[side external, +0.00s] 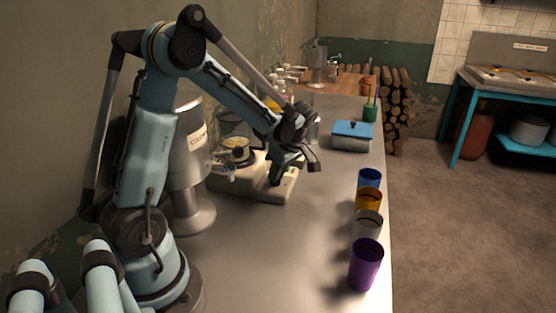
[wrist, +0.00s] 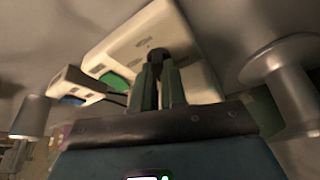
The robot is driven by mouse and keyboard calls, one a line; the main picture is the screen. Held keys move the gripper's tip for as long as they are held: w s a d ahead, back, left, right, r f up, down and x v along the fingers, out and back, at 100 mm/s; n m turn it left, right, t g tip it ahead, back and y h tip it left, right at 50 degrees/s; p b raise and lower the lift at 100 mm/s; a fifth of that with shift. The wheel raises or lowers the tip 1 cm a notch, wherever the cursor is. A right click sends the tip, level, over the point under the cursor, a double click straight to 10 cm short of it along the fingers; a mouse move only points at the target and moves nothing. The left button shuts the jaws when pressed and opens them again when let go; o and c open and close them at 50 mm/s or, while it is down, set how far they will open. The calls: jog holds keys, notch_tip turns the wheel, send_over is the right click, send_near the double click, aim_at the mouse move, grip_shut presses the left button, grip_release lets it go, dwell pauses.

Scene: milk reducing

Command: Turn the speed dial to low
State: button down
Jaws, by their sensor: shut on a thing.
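A cream-coloured appliance base (side external: 277,186) stands on the counter, and its panel (wrist: 135,35) fills the upper middle of the wrist view. A dark round speed dial (wrist: 160,56) sits on that panel. My gripper (wrist: 162,68) is shut on the dial, with its fingers on either side of it. In the side view my gripper (side external: 285,172) reaches down onto the base and hides the dial. The dial's setting cannot be read.
Blue, orange, grey and purple cups (side external: 366,264) line the counter's right edge. A blue-lidded box (side external: 351,136) stands farther back. A tall metal machine (side external: 190,150) stands left of the base. The middle of the counter (side external: 270,250) is clear.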

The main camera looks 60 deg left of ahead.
jog(key=shift+s+m+t, duration=0.15)
jog(key=shift+m+t, duration=0.55)
jog(key=shift+m, duration=1.2)
jog(key=c, duration=1.2)
grip_release()
jog(key=shift+d+r, duration=0.1)
jog(key=v, duration=1.1)
jog(key=shift+s+d+r, duration=0.1)
jog(key=shift+d+r, duration=0.2)
